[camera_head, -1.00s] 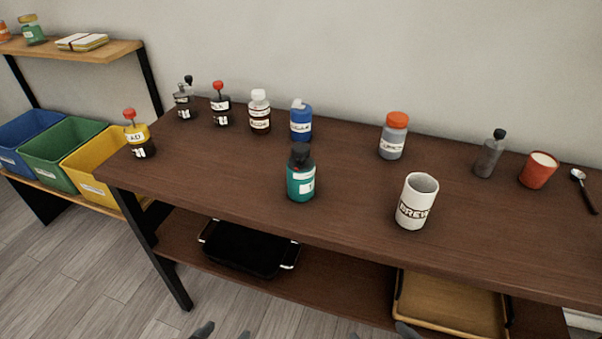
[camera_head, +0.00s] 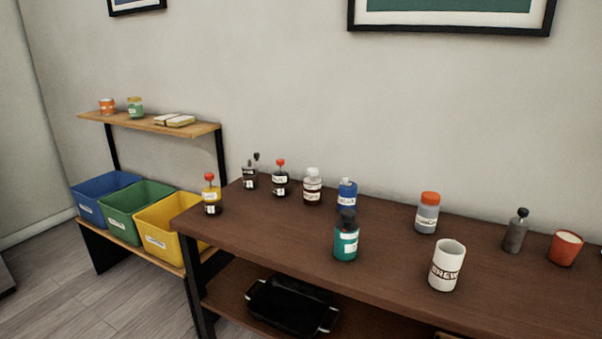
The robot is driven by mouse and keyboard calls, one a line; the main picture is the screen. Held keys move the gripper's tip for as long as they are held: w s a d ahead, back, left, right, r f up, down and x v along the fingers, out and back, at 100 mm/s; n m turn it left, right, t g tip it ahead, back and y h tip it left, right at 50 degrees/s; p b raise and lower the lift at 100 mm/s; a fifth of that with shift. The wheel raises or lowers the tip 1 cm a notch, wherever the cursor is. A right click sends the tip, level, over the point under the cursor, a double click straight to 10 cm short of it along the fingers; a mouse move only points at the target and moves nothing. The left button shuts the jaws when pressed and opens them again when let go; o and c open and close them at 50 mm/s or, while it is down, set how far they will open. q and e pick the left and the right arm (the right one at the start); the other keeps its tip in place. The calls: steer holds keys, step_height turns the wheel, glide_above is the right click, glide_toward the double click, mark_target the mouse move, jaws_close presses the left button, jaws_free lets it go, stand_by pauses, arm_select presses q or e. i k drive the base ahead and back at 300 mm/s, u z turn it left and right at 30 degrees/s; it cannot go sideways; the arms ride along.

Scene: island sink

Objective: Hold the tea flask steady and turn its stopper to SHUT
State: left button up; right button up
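A teal flask (camera_head: 346,243) with a black stopper (camera_head: 347,216) stands upright near the front edge of the dark wooden table. Its white label is too small to read, so I cannot confirm it is the tea flask or tell which way its stopper is turned. Neither gripper is in view.
A white BREW mug (camera_head: 446,266) stands right of the teal flask. Behind are an orange-lidded jar (camera_head: 427,213), a grey bottle (camera_head: 516,232) and a red cup (camera_head: 564,248). A black tray (camera_head: 291,306) lies on the lower shelf. Coloured bins (camera_head: 149,208) stand at left.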

mark_target(347, 223)
steer(key=u, duration=1.2)
steer(key=i, duration=0.9)
steer(key=z, duration=1.25)
